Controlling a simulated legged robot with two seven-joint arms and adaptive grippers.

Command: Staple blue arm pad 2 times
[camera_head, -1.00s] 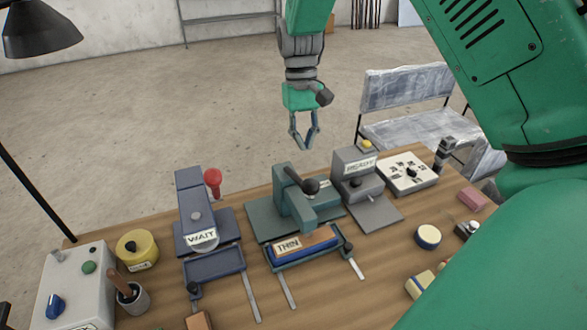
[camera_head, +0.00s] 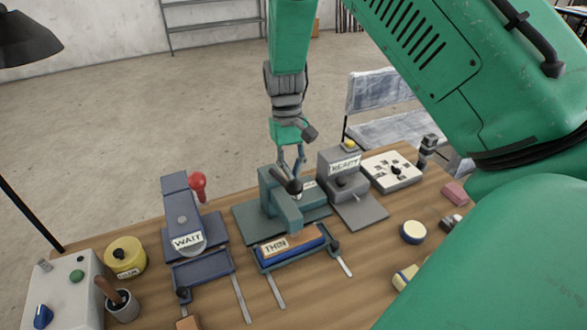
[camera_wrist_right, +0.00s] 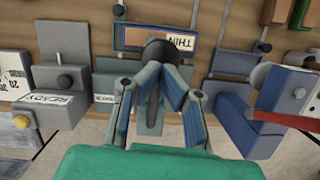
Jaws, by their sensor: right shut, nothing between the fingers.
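The blue arm pad (camera_head: 311,243) lies in the front tray of a teal stapling machine (camera_head: 287,213), with a brown top layer and a THIN label. It also shows upside down in the wrist view (camera_wrist_right: 136,37). The machine's lever ends in a dark round knob (camera_head: 292,186), which appears between the pad and my fingers in the wrist view (camera_wrist_right: 158,50). My right gripper (camera_head: 290,168) is shut and empty, its fingertips right at the knob and lever; I cannot tell whether they touch. My left gripper is out of view.
A blue machine labelled WAIT (camera_head: 185,225) with a red-knobbed lever stands left. A grey machine labelled READY (camera_head: 343,172) stands close on the right. A white panel (camera_head: 390,172) and a yellow round tin (camera_head: 125,256) are also on the wooden table.

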